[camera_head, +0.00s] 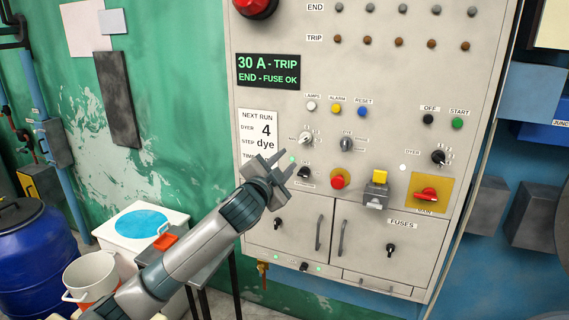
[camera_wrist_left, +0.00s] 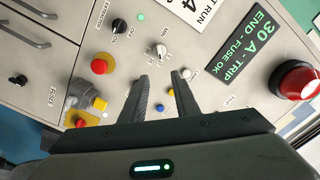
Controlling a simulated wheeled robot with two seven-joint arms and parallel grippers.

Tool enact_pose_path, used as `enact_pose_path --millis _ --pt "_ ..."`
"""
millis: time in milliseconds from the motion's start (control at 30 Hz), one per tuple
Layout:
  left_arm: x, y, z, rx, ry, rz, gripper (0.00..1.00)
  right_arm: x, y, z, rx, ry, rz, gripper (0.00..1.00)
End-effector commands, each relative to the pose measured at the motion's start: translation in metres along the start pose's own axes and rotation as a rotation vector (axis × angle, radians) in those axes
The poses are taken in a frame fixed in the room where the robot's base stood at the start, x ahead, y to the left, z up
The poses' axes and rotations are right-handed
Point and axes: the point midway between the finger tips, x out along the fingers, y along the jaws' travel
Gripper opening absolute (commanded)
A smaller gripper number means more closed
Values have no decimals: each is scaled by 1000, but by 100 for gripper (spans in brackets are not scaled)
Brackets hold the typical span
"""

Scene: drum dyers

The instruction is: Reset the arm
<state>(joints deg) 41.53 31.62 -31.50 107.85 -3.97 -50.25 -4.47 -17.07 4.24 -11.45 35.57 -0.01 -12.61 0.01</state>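My left gripper (camera_head: 294,170) is in front of the control panel (camera_head: 300,220), below and right of the "NEXT RUN" card (camera_head: 259,136). Its two fingers are apart with nothing between them. The left wrist view shows the same open fingers (camera_wrist_left: 160,82) pointing at the panel, near a pale selector knob (camera_wrist_left: 156,49). I cannot tell for sure whether a fingertip touches the panel. My left arm comes in from the lower left and hides part of the panel's lower left edge. My right gripper is not in view.
The panel carries a red emergency-style button (camera_head: 337,181), a yellow-topped switch (camera_head: 378,180), a red main switch (camera_head: 426,195) and cabinet handles (camera_head: 343,237). A blue drum (camera_head: 35,255), a white bucket (camera_head: 92,278) and a blue-topped white box (camera_head: 138,226) stand at the left.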

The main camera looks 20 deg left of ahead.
Motion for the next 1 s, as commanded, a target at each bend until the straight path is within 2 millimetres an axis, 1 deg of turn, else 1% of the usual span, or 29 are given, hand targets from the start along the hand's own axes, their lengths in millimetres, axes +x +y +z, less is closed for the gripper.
enact_pose_path --millis 267,367,467,567,667,700,767,800,867,900,967,1000 --pt "0 2 2 -1 -3 2 28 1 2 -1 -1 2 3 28" --pt "3 12 12 -8 -15 12 28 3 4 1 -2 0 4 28" --pt "7 30 32 -22 -39 30 28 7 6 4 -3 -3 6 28" --pt "12 59 63 -45 -76 60 28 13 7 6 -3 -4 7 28" --pt "14 97 103 -73 -126 97 28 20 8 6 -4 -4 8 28" --pt "15 114 120 -86 -148 113 28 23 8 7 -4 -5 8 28" --pt "14 141 148 -106 -182 138 28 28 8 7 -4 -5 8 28" --pt "12 159 166 -119 -205 155 28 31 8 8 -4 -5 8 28" --pt "8 186 193 -139 -238 179 28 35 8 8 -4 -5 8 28" --pt "4 203 211 -151 -262 195 28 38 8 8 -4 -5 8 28" --pt "-2 230 237 -170 -295 218 28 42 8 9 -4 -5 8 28" --pt "-8 248 254 -182 -318 234 28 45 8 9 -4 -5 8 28"
